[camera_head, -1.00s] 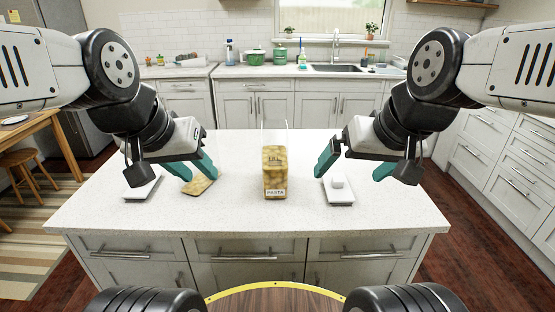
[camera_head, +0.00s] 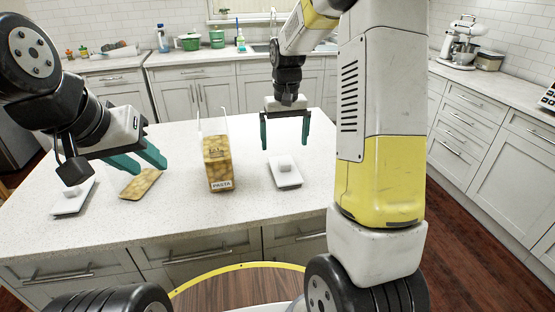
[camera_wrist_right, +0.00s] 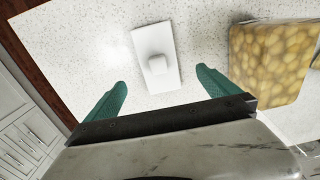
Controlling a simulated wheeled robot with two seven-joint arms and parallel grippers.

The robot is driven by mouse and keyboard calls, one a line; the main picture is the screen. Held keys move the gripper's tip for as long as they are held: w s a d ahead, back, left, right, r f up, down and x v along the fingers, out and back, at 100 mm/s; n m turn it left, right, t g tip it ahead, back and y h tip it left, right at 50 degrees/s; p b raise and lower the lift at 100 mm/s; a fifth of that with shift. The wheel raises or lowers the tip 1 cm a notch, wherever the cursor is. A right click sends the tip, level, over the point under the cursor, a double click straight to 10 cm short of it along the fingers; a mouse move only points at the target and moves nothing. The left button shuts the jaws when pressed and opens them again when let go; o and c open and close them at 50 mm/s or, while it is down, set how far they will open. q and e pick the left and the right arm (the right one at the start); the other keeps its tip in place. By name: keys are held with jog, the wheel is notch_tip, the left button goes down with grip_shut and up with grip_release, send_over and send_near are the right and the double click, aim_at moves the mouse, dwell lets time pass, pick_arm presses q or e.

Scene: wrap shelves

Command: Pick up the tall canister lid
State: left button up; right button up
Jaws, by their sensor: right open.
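A tall clear canister (camera_head: 217,165) labelled PASTA stands on the island, with yellow-brown contents; its open top shows no lid. A flat white rectangular lid with a small raised knob (camera_head: 287,181) lies to its right, and it also shows in the right wrist view (camera_wrist_right: 153,76). My right gripper (camera_head: 285,143) is open and empty, pointing down above this lid. In the right wrist view the lid lies ahead of the fingers (camera_wrist_right: 160,85), untouched. A similar white lid (camera_head: 66,207) lies at the left. My left gripper (camera_head: 140,166) is open and empty left of the canister.
A low flat piece with yellow-brown contents (camera_head: 139,186) lies below my left gripper. The white speckled island top (camera_head: 190,222) is clear at the front. Back counters hold a stand mixer (camera_head: 461,42) and green pots (camera_head: 188,41).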

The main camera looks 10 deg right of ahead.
aim_at(285, 162)
jog(key=shift+w+d+f, duration=0.1)
jog(key=shift+w+f, duration=0.3)
jog(key=shift+f, duration=0.45)
jog(key=f, duration=0.7)
jog(key=shift+s+f, duration=0.15)
jog(key=shift+s, duration=0.15)
jog(key=c, duration=1.7)
